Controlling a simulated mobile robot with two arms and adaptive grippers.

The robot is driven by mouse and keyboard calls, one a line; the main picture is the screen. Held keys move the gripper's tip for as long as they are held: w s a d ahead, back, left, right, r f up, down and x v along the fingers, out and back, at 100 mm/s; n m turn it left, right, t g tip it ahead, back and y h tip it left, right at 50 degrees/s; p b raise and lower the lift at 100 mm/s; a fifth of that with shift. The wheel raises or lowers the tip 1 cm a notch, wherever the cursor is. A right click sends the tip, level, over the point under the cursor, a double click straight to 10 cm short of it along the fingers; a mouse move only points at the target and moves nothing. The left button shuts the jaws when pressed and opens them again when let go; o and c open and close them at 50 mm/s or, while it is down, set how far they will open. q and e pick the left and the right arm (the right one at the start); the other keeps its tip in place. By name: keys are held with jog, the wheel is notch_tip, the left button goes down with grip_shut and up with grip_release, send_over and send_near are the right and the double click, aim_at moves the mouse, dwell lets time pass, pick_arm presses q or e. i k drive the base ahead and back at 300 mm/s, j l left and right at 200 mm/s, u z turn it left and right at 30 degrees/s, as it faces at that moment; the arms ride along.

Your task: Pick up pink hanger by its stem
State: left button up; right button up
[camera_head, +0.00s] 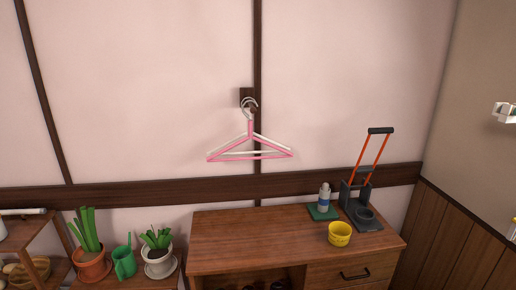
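A pink hanger (250,136) hangs on the pale wall by its metal hook, from a small dark wooden peg block (246,93) on the vertical beam. Its stem, just under the hook, points up. A white hanger (267,141) hangs from the same place and overlaps the pink one closely; I cannot tell whether the two touch. Neither of my grippers is in view, and nothing is holding the hangers.
Below stands a wooden cabinet (245,236) with a bottle (324,198), a yellow bowl (340,234) and a dark orange-handled cart (362,196). Potted plants (90,250) stand at lower left. A white object (506,112) is at the right edge. The space around the hangers looks clear.

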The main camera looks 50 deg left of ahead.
aim_at(289, 155)
jog(key=u, duration=1.5)
